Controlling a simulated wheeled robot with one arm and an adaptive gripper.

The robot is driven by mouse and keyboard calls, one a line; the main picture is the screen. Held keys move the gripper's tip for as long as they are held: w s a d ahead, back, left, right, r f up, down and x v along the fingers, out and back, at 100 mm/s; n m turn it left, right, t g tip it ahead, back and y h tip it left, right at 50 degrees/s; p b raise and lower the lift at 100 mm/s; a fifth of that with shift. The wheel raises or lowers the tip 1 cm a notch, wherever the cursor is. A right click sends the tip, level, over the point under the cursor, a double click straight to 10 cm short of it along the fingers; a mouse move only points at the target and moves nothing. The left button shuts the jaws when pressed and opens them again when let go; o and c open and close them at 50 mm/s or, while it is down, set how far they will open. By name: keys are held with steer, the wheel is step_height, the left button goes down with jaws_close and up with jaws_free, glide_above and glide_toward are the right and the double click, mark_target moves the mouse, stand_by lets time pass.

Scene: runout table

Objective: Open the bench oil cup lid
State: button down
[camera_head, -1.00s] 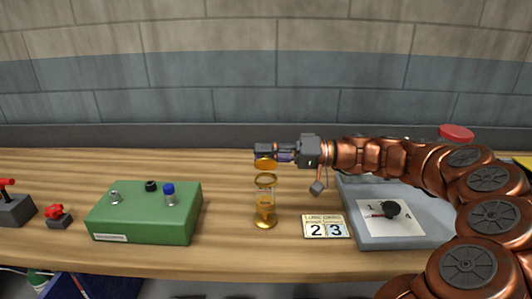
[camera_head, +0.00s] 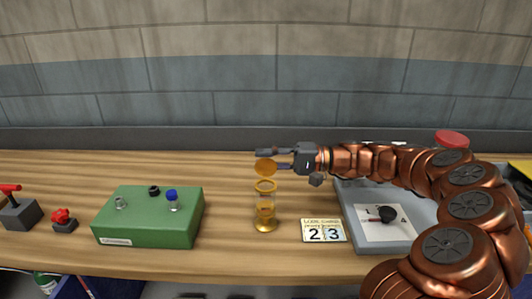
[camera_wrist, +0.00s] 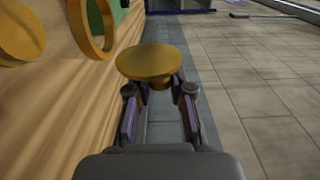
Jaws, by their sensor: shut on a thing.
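The oil cup (camera_head: 265,212) is a clear cup with a gold rim and base, upright on the wooden bench. Its round gold lid (camera_head: 265,168) is tilted up above the rim, its face turned toward the head camera. My gripper (camera_head: 270,159) reaches in from the right, above the cup, and is shut on the lid. In the wrist view the lid (camera_wrist: 158,62) sits at the fingertips, partly covering them. The cup's open gold rim (camera_wrist: 92,30) shows to its left, apart from the lid. Any hinge is too small to make out.
A green box (camera_head: 148,217) with knobs stands left of the cup. A number plate (camera_head: 323,230) lies to the right, beside a grey panel (camera_head: 385,228) with a black knob under my arm. Red switches sit far left. The bench behind the cup is clear.

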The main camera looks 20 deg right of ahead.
steer(key=shift+w+d+f+m+p, duration=0.1)
steer(key=shift+w+f+m+p, duration=0.1)
steer(key=shift+m+p, duration=0.3)
steer(key=shift+w+f+m+p, duration=0.15)
steer(key=shift+m+p, duration=0.05)
steer(key=shift+m, duration=0.5)
steer(key=c, duration=1.1)
jaws_free()
steer(key=shift+o, duration=0.2)
steer(key=shift+d, duration=0.1)
steer(key=v, duration=1.2)
